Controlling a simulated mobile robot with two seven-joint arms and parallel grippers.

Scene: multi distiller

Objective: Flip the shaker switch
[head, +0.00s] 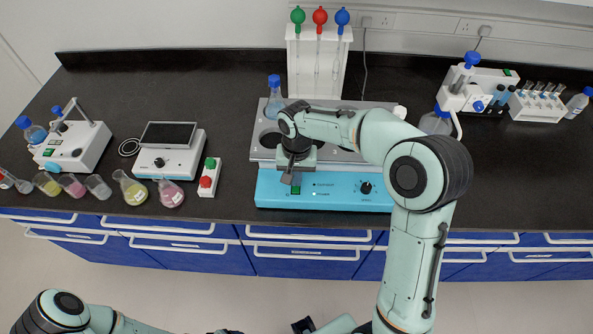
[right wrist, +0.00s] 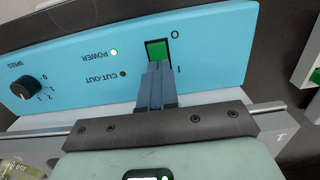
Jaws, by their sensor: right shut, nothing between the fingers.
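The shaker (head: 340,190) stands at the middle of the bench, with a light blue front panel and a grey top. Its switch (head: 296,190) is a small green rocker on the panel's left part. In the right wrist view the green switch (right wrist: 157,48) sits in a black frame between the marks O and I. My right gripper (head: 290,180) is shut and empty, its fingertips (right wrist: 157,68) at the switch's near edge, covering part of it. I cannot tell whether they touch. My left arm shows at the lower left; its gripper is not seen.
A speed knob (right wrist: 25,88) is on the same panel. A bottle with a blue cap (head: 274,98) stands on the shaker top. A small box with red and green buttons (head: 209,177) and several flasks stand to the left.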

